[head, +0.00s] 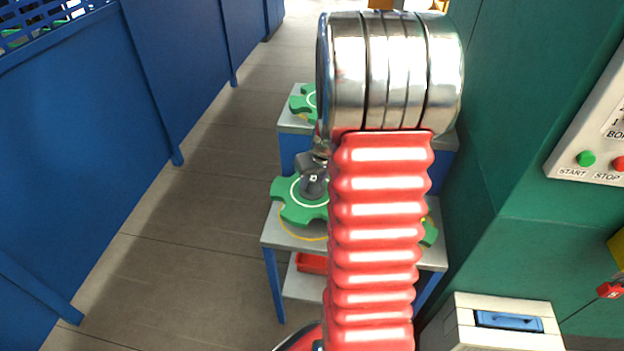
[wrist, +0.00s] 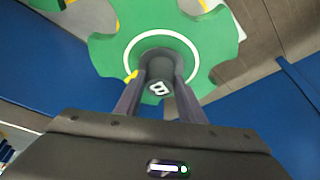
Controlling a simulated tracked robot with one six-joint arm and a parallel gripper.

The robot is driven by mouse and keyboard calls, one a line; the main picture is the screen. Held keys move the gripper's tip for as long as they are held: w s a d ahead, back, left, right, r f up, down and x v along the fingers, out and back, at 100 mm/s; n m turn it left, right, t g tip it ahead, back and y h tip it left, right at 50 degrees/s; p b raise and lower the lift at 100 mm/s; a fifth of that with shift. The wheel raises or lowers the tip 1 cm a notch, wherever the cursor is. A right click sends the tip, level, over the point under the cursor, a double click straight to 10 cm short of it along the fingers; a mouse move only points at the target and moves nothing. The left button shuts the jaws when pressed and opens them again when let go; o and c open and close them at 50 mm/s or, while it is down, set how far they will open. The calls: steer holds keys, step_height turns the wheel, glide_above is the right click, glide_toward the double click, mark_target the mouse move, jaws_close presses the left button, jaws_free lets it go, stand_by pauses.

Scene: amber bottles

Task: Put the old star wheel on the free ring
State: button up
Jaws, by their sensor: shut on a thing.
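A green star wheel (head: 289,211) with a white circle is in the grasp of my gripper (head: 314,178), left of my red arm in the head view. The wrist view shows the same star wheel (wrist: 110,55), with my fingers (wrist: 158,82) shut on its dark, marked hub. A yellow ring (head: 303,237) on the grey tabletop shows as an arc just below the wheel's near edge. The gap between wheel and tabletop is unclear. Another green star wheel (head: 302,102) is on the farther stand. A green piece (head: 430,232) shows right of my arm, mostly hidden.
The near grey table (head: 275,234) has blue legs and a lower shelf with a red bin (head: 310,263). A cream box with a blue handle (head: 508,322) stands at right, below a START/STOP panel (head: 592,150). Blue panels (head: 100,110) line the left; the floor between is clear.

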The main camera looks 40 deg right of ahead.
mark_target(315, 194)
steer(key=shift+f, duration=3.85)
steer(key=shift+f, duration=0.25)
steer(key=o, duration=1.4)
steer(key=shift+c, duration=0.2)
steer(key=shift+v, duration=0.9)
steer(key=v, duration=1.2)
steer(key=shift+f, duration=0.1)
